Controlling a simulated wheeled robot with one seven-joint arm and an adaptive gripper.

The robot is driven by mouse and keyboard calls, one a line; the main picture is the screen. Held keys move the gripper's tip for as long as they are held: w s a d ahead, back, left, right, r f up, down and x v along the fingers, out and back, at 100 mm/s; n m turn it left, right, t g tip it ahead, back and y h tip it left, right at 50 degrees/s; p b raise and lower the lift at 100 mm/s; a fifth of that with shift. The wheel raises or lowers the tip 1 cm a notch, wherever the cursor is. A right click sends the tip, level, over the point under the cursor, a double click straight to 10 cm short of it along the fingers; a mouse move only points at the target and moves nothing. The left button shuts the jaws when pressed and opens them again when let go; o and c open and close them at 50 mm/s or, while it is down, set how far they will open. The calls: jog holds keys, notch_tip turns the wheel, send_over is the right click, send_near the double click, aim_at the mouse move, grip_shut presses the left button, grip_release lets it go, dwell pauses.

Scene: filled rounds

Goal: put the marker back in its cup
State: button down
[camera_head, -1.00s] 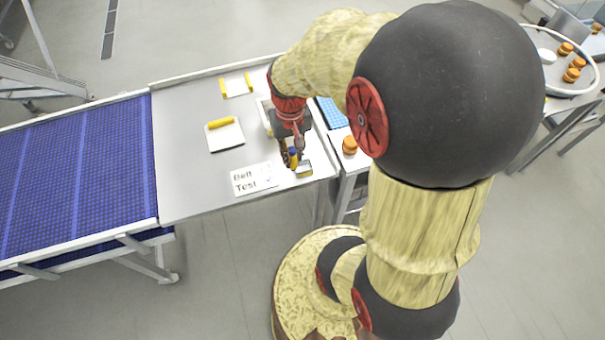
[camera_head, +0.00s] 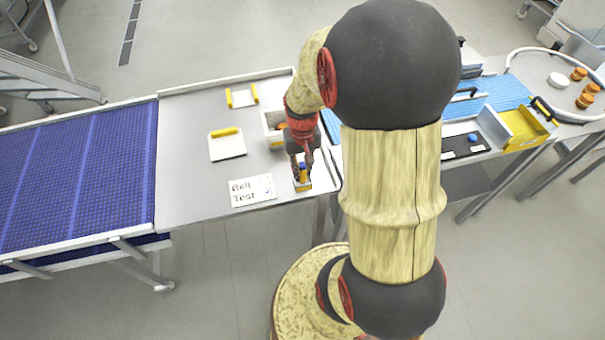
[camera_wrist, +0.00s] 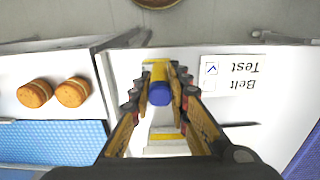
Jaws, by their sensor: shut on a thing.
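The marker has a blue end and a yellow body. In the wrist view the marker (camera_wrist: 160,94) is between the two fingers of my gripper (camera_wrist: 160,102), which is shut on it, blue end toward the camera. In the head view the blue end of the marker (camera_head: 303,168) shows below my gripper (camera_head: 301,165), over the small grey and yellow cup (camera_head: 302,187). The cup stands near the table's front right corner. The marker looks roughly upright at the cup; whether its lower end is inside is hidden.
A "Belt Test" card (camera_head: 252,190) lies just left of the cup. A white board with a yellow handle (camera_head: 227,144) and a yellow-ended holder (camera_head: 242,97) lie farther back. A blue belt (camera_head: 75,180) adjoins the left.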

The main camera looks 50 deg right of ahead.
aim_at(302, 173)
jog(key=shift+w+d+f+b, duration=0.15)
jog(key=shift+w+d+f, duration=0.2)
jog(key=shift+f, duration=0.75)
jog(key=shift+w+d+f+b, duration=0.15)
jog(key=shift+w+d+f, duration=0.25)
jog(key=shift+f, duration=0.7)
jog(key=shift+w+d+f+b, duration=0.15)
jog(key=shift+w+d+f, duration=0.2)
jog(key=shift+f, duration=0.75)
jog(key=shift+f, duration=0.15)
jog(key=c, duration=1.7)
grip_release()
